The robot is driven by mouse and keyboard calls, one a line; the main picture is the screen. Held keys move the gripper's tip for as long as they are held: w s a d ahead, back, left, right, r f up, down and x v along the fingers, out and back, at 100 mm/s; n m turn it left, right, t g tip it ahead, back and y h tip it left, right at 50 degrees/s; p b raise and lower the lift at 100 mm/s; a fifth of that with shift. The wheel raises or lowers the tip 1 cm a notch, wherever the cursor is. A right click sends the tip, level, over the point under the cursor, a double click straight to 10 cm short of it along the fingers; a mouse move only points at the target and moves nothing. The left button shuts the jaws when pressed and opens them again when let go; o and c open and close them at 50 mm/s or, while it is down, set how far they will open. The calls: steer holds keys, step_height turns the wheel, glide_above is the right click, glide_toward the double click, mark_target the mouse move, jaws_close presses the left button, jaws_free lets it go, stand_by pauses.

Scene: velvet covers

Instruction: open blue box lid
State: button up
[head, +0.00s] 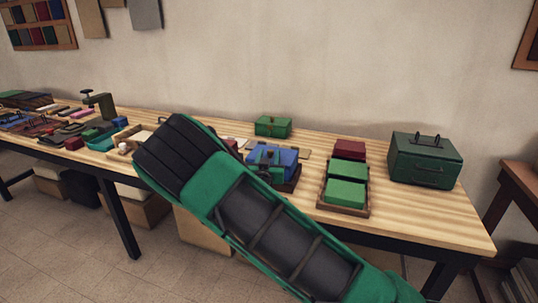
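The blue box (288,155) stands on the wooden table, right of the middle of the head view. Its lid looks closed, though its left and front sides are partly covered. A green part that looks like my gripper (267,167) is at the front left of the blue box. I cannot tell whether it touches the box. Its fingers are too small and overlapped to show whether they are open or shut. My large green and black arm crosses the foreground and hides the table left of the box.
A green box (273,126) stands behind the blue box. To the right are a wooden tray (343,211) with green blocks, a dark red block (349,149) and a dark green case (425,160) with handles. Tools and cloths crowd the table's left. The table's right front corner is bare.

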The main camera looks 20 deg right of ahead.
steer(key=shift+x, duration=1.3)
steer(key=shift+c, duration=0.4)
jaws_close()
